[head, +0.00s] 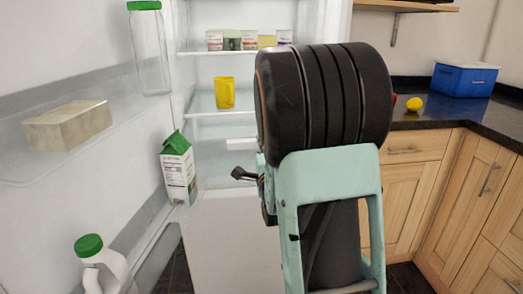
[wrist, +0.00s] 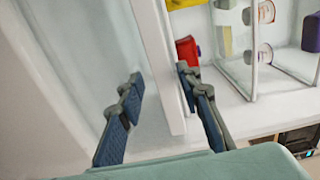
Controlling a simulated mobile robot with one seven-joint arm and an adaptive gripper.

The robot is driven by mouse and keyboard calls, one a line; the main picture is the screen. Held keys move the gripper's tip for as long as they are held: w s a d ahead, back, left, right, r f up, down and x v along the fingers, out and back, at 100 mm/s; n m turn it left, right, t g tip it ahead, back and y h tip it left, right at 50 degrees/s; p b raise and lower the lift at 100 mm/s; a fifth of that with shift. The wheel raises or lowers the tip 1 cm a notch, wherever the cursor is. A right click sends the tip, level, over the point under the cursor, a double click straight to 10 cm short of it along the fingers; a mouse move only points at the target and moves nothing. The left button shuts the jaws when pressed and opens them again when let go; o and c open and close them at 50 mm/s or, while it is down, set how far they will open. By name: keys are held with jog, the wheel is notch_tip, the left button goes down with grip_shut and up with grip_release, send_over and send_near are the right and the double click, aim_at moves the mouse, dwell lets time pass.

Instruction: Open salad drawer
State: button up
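The fridge stands open in the head view. A pale, plain front (head: 235,240) low inside it looks like the salad drawer, partly hidden by my arm. My gripper (head: 243,173) is mostly hidden there; one dark finger shows left of the arm. In the wrist view my gripper (wrist: 158,76) is open, its two blue-padded fingers apart. A white strip (wrist: 158,55) runs between them, with a translucent pale panel (wrist: 85,60) on its left. I cannot tell whether the strip belongs to the drawer or whether the fingers touch it.
The fridge door on the left holds a glass bottle (head: 148,50), a block (head: 68,125), a green-topped carton (head: 178,170) and a milk jug (head: 98,265). A yellow cup (head: 224,93) stands on a fridge shelf. Counter and wooden cabinets (head: 405,185) stand on the right.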

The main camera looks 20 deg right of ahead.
jog(key=v, duration=0.7)
jog(key=shift+s, duration=0.3)
jog(key=shift+r, duration=0.15)
